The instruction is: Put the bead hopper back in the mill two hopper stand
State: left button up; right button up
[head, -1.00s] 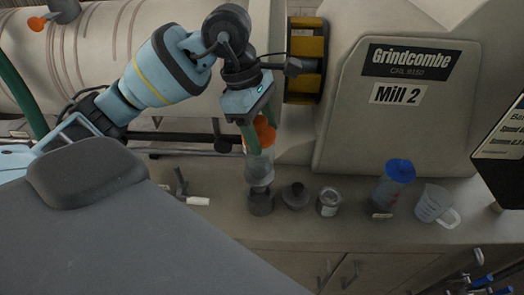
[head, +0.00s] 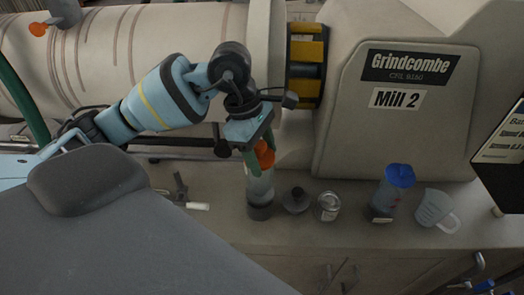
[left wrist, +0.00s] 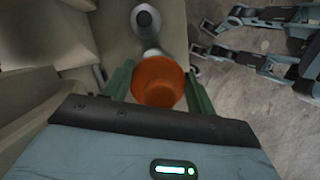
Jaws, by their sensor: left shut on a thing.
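The bead hopper (head: 260,186) is a clear, upright vessel with an orange top, which also shows in the left wrist view (left wrist: 158,82). My left gripper (head: 257,153) is shut on it, with green fingers on either side of the orange top. The lower end of the hopper is at the mouth of a dark round cup (head: 260,212) on the bench below the Mill 2 housing, which looks like the hopper stand. The hopper's narrow lower neck is hidden in the cup; I cannot tell whether it is fully seated. My right gripper does not show clearly.
Right of the cup on the bench (head: 240,232) stand a dark knobbed lid (head: 296,200), a metal can (head: 328,206), a blue-lidded container (head: 391,192) and a clear jug (head: 435,209). A white-handled tool (head: 195,206) lies left. The Mill 2 housing (head: 420,130) rises behind.

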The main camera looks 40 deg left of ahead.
pick_arm(q)
jog(key=shift+f, duration=0.6)
jog(key=o, duration=1.6)
jog(key=v, duration=1.3)
jog(key=shift+d+r, duration=0.15)
jog(key=shift+r, duration=0.05)
